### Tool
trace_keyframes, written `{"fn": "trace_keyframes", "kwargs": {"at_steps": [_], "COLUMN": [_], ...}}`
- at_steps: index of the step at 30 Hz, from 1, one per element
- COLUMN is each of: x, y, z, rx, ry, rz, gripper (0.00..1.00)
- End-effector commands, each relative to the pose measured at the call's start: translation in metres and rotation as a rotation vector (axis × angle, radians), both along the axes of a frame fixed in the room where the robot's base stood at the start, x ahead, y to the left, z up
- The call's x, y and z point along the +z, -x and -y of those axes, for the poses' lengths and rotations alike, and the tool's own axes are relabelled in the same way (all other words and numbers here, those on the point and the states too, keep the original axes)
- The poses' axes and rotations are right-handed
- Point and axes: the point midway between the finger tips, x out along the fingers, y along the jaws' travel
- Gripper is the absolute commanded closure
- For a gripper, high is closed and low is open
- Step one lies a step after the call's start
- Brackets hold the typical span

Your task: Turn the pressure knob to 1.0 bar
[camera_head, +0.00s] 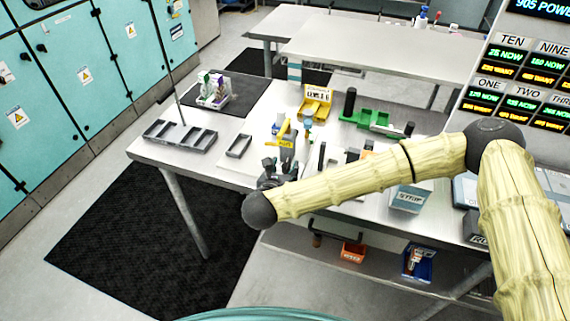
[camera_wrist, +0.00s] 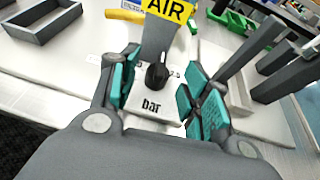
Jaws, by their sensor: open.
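The black pressure knob (camera_wrist: 158,76) sits on a white plate marked "bar" (camera_wrist: 152,106) in the wrist view. A yellow AIR sign (camera_wrist: 168,10) stands behind it on a grey post (camera_wrist: 158,38). The knob's setting is too small to read. My gripper (camera_wrist: 155,88) is open, with a teal pad on either side of the knob and apparent gaps to both. In the head view my gripper (camera_head: 275,176) is at the front of the table by the AIR sign (camera_head: 285,143), and the knob cannot be made out there.
A yellow stand (camera_head: 316,101) and a green fixture (camera_head: 376,122) are behind. Grey upright blocks (camera_wrist: 248,55) rise right of my gripper in the wrist view.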

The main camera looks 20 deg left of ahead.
Motion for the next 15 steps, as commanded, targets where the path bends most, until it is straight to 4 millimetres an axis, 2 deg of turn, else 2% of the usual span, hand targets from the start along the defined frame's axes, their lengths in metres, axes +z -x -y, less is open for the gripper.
{"fn": "trace_keyframes", "kwargs": {"at_steps": [6,15], "x": [-0.006,-0.007], "y": [-0.014,-0.015], "z": [-0.001,-0.001], "rx": [0.0,0.0], "ry": [0.001,0.001], "rz": [0.0,-0.001], "gripper": [0.53,0.53]}}
